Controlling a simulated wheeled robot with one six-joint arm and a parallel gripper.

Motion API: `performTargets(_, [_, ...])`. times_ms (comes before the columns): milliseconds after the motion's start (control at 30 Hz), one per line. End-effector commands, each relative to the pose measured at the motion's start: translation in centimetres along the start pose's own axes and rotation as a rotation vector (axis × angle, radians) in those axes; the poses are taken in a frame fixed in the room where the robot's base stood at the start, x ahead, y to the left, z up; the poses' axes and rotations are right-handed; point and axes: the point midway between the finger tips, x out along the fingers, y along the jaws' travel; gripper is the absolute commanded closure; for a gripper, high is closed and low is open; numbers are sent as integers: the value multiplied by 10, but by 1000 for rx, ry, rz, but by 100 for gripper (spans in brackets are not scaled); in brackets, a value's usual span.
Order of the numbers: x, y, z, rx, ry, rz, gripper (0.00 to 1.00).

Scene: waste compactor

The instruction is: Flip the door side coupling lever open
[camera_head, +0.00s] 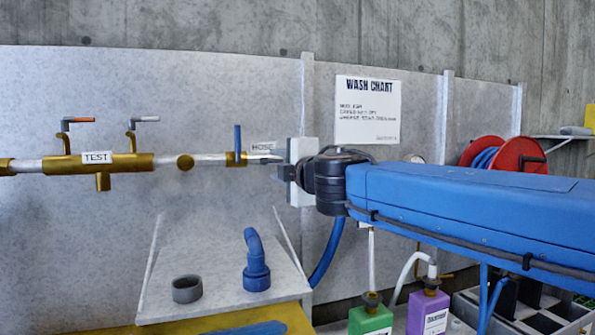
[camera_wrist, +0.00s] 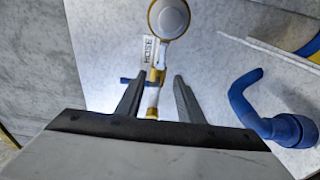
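I cannot clearly pick out a door side coupling lever. A brass and white pipe (camera_head: 205,160) runs along the wall, with an upright blue valve lever (camera_head: 237,139) beside a HOSE label (camera_head: 263,147). My gripper (camera_head: 268,159) is at the right end of this pipe, pointing left. In the wrist view my gripper (camera_wrist: 157,84) has its two grey fingers apart, with the pipe (camera_wrist: 153,98) seen between them and nothing visibly held. The blue lever (camera_wrist: 126,80) shows there by the left finger, partly hidden. Contact cannot be told.
A sloped tray (camera_head: 215,303) below holds a blue elbow fitting (camera_head: 256,270) and a grey ring (camera_head: 187,289). A TEST pipe (camera_head: 97,163) with two small levers is at left. Green (camera_head: 370,321) and purple (camera_head: 428,313) containers stand below my arm. A red hose reel (camera_head: 518,156) is at right.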

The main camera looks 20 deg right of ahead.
Motion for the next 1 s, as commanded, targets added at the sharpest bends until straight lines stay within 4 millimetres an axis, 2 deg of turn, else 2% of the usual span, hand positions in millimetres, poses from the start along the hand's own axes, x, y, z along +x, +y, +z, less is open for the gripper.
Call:
performTargets(600, [-83, 1, 0, 0, 1, 2, 66])
performTargets(800, [-98, 0, 0, 0, 1, 1, 66])
performTargets(1000, [-101, 0, 0, 0, 1, 0, 66])
